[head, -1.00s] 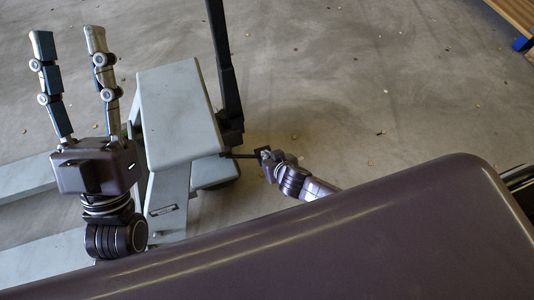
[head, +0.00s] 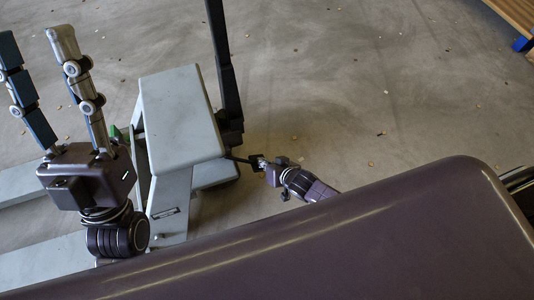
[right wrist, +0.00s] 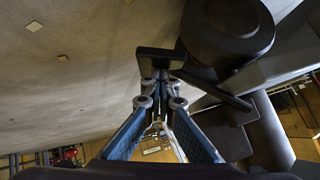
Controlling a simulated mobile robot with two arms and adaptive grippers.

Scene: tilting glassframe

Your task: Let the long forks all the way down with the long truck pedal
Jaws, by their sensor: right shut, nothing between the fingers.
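The grey pallet truck (head: 180,115) stands left of centre in the head view, with its black handle (head: 224,65) rising at the back. Its pale forks (head: 18,185) run off to the left, partly hidden by my left arm. The thin dark pedal (head: 240,159) sticks out from the truck's right side. My right gripper (head: 258,163) is shut and empty at the pedal's outer end. In the right wrist view, the pedal's dark bar (right wrist: 212,90) lies just beyond my closed fingertips (right wrist: 160,80); contact is unclear. My left gripper (head: 34,40) is open and empty, fingers upward.
Open concrete floor with small scattered bits lies behind and right of the truck. A wooden object with a blue foot (head: 522,44) shows at the top right. The fork height above the floor is hard to judge.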

